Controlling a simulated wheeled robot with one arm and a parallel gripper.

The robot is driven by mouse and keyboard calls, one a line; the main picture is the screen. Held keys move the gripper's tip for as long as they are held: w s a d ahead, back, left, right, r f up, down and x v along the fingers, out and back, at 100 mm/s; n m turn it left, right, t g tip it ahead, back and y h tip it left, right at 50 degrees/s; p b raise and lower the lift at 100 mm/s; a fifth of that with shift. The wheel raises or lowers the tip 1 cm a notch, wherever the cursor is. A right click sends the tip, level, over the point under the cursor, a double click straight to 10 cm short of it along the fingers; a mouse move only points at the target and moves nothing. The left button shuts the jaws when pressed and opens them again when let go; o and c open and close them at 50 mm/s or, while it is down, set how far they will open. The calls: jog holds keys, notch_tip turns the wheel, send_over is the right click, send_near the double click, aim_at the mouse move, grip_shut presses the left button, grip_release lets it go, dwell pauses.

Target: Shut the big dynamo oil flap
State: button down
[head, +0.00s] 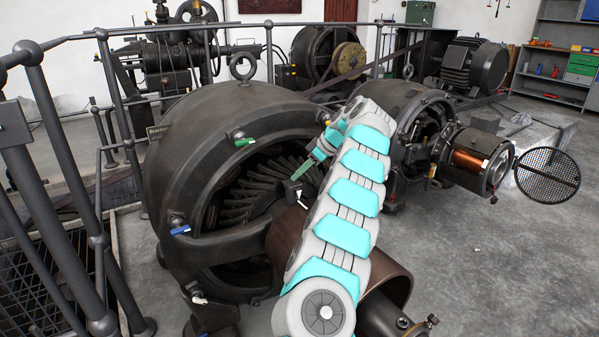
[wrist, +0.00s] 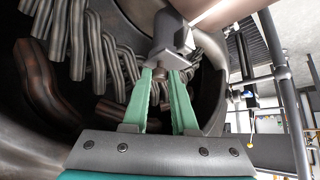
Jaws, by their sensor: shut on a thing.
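The big dynamo (head: 195,115) fills the left middle of the head view, a dark round housing with an open side showing curved bars inside. My gripper (head: 296,177) reaches down in front of this opening with its green fingers. A small dark bearing fitting (head: 290,189) sits just below the fingertips. In the wrist view my gripper (wrist: 166,72) is shut on a small grey metal part, seemingly the oil flap (wrist: 178,38), at the end of a grey stem. The fingers hide part of it, so I cannot tell how far open it stands.
A brown cylinder (head: 288,232) lies close beside my arm. Railings (head: 75,150) close off the left.

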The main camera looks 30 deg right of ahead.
jog(key=shift+f, duration=0.1)
dwell(0.3)
jog(key=c, duration=0.7)
grip_release()
jog(key=v, duration=0.8)
jog(key=shift+w, duration=0.1)
